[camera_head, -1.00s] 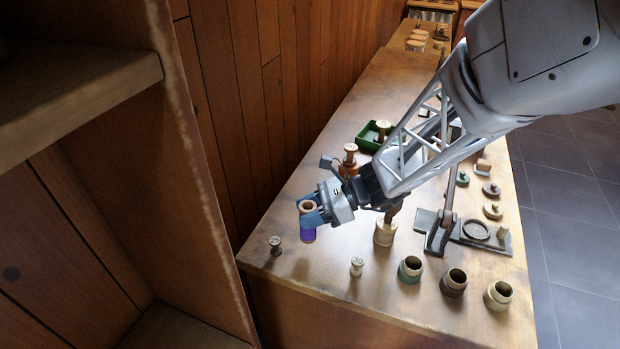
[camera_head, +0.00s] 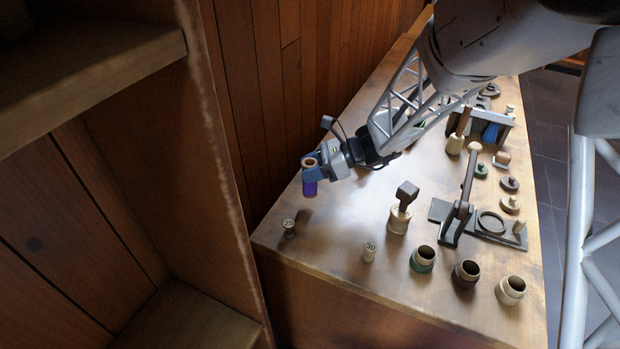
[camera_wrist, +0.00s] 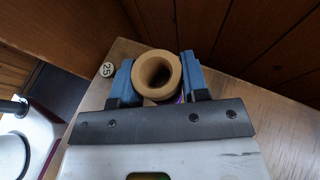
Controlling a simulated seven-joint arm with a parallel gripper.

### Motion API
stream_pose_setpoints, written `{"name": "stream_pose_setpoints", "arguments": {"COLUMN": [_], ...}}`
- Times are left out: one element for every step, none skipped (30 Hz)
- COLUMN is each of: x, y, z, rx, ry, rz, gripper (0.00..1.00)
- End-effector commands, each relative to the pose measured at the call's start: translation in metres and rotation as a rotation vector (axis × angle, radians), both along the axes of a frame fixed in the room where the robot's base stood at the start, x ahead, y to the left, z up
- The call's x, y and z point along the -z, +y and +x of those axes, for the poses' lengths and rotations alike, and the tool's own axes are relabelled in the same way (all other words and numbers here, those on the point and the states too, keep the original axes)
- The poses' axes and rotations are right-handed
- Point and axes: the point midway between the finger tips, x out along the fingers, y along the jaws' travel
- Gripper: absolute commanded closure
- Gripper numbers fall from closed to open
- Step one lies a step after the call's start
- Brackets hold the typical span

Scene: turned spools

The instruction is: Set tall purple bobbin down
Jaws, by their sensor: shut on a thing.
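The tall purple bobbin (camera_head: 309,187) has a tan wooden rim with a round hole in its top. My gripper (camera_head: 310,173) is shut on it near its upper part, and the bobbin is upright. In the wrist view the bobbin's open tan end (camera_wrist: 157,76) shows between the two blue fingers of my gripper (camera_wrist: 158,82), with a sliver of purple below.
A small peg marked 25 (camera_head: 289,227) stands near the bobbin, toward the bench's left corner. A peg marked 30 (camera_head: 369,251) is at the front edge. Wooden panelling (camera_head: 290,90) rises close behind.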

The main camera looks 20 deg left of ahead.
Motion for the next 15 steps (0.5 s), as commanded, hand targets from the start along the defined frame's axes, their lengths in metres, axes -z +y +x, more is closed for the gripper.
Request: {"name": "stream_pose_setpoints", "arguments": {"x": [0.000, 0.000, 0.000, 0.000, 0.000, 0.000, 0.001, 0.002, 0.005, 0.007, 0.010, 0.014, 0.017, 0.021, 0.025], "y": [0.000, 0.000, 0.000, 0.000, 0.000, 0.000, 0.000, 0.000, 0.000, 0.000, 0.000, 0.000, 0.000, 0.000, 0.000], "z": [0.000, 0.000, 0.000, 0.000, 0.000, 0.000, 0.000, 0.000, 0.000, 0.000, 0.000, 0.000, 0.000, 0.000, 0.000], "rx": [0.000, 0.000, 0.000, 0.000, 0.000, 0.000, 0.000, 0.000, -0.001, -0.001, 0.000, 0.000, 0.000, -0.001, -0.001], "ry": [0.000, 0.000, 0.000, 0.000, 0.000, 0.000, 0.000, 0.000, 0.001, 0.001, 0.002, 0.002, 0.003, 0.003, 0.002], "rz": [0.000, 0.000, 0.000, 0.000, 0.000, 0.000, 0.000, 0.000, -0.001, -0.001, -0.001, -0.001, -0.002, -0.002, -0.001], "gripper": [0.83, 0.83, 0.83, 0.83, 0.83, 0.83, 0.83, 0.83, 0.83, 0.83, 0.83, 0.83, 0.83, 0.83, 0.83]}}
